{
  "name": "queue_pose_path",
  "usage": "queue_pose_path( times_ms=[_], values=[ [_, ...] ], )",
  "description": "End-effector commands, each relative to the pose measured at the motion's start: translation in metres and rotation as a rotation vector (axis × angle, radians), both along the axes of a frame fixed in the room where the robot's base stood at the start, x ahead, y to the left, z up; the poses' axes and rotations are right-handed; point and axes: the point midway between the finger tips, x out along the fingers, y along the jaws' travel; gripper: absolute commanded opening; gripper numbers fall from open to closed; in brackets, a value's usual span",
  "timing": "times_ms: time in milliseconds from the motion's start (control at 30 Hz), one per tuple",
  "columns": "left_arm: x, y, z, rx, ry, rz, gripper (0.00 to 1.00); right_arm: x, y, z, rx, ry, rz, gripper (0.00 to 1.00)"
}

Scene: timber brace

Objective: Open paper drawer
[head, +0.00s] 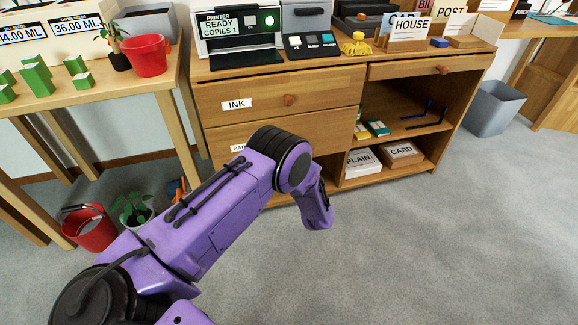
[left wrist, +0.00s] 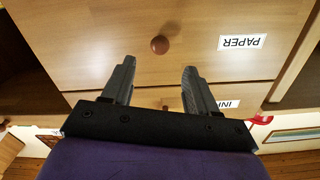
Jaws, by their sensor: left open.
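The paper drawer (head: 335,132) is the lower wooden drawer at the left of the cabinet and looks shut. My left arm hides much of it and part of its label (head: 238,148) in the head view. The left wrist view is upside down and shows the paper drawer front (left wrist: 100,40), its PAPER label (left wrist: 242,42) and its round brown knob (left wrist: 159,45). My left gripper (left wrist: 157,72) is open and empty. Its fingers point toward the drawer front, with the knob beyond the fingertips, between their lines. The left fingers are hidden in the head view.
The ink drawer (head: 325,93) sits directly above and looks shut. Open shelves with paper stacks (head: 362,162) are to the right. A printer (head: 238,33) stands on top. A red bucket (head: 90,228) and plant (head: 132,208) are on the floor at left. The carpet (head: 430,240) at right is clear.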

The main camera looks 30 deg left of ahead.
Motion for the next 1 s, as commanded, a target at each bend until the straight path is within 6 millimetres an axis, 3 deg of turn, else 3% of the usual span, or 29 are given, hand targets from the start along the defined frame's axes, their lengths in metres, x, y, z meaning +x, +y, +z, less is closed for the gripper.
queue_pose_path(
  times_ms=[133,500,900,967,1000],
  values=[
    [0.013,0.011,0.001,0.01,-0.012,0.016,0.58,0.0,0.0,-0.008,-0.001,-0.001,0.0,0.43],
    [0.062,0.07,0.0,0.009,-0.009,0.013,0.58,0.0,0.0,-0.032,0.001,-0.001,0.0,0.43],
    [0.072,0.081,0.003,0.01,-0.007,0.01,0.58,0.0,0.0,-0.034,0.001,0.001,0.0,0.43],
    [0.072,0.081,0.003,0.01,-0.007,0.01,0.42,0.0,0.0,-0.034,0.001,0.0,0.0,0.43],
    [0.072,0.08,0.003,0.01,-0.007,0.01,0.29,0.0,0.0,-0.034,0.001,0.001,0.0,0.43]
  ],
)
